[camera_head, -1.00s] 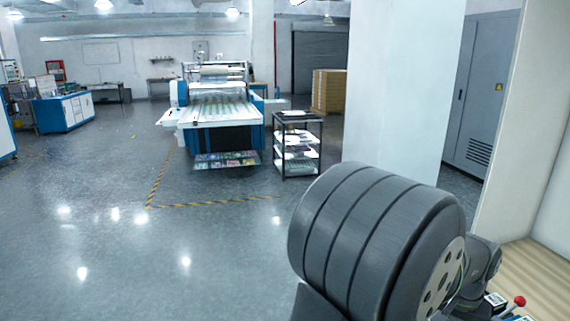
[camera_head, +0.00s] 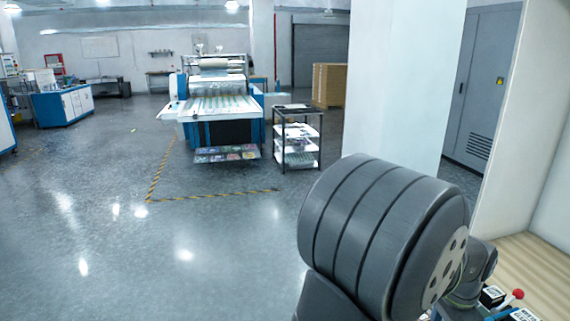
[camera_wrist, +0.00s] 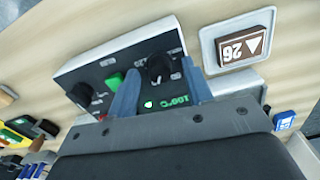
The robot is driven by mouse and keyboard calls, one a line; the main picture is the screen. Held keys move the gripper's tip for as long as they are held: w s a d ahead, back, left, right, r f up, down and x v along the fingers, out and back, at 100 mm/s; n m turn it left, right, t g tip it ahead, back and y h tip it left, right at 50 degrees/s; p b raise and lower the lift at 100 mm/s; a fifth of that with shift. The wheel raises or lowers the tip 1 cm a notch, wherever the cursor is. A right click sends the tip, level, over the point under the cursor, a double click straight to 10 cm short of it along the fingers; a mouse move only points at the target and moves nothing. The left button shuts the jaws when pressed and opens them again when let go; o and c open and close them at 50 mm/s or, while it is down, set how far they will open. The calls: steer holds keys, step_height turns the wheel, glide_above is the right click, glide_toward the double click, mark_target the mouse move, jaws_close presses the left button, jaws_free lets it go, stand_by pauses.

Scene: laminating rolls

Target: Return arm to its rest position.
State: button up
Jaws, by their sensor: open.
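My gripper (camera_wrist: 160,68) shows in the wrist view as two blue-grey fingers with a gap between them. It is open, with nothing between the fingers. The fingers overlap the view of a control panel (camera_wrist: 100,65) with black knobs, a green button and a green display reading 100°C. I cannot tell how far the fingertips are from it. In the head view my arm's large grey link fills the lower right, and the gripper is not visible there.
A blue block (camera_wrist: 284,120) lies at the right. Coloured items (camera_wrist: 22,138) lie at the left. A wooden tabletop (camera_head: 545,262) and red-topped lever (camera_head: 518,294) show beside my arm. A laminating machine (camera_head: 222,108) stands far off.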

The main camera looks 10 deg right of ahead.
steer(key=m, duration=0.3)
steer(key=shift+r, duration=1.3)
steer(key=shift+f, duration=0.1)
steer(key=shift+f, duration=1.2)
steer(key=n, duration=0.4)
steer(key=shift+n, duration=2.4)
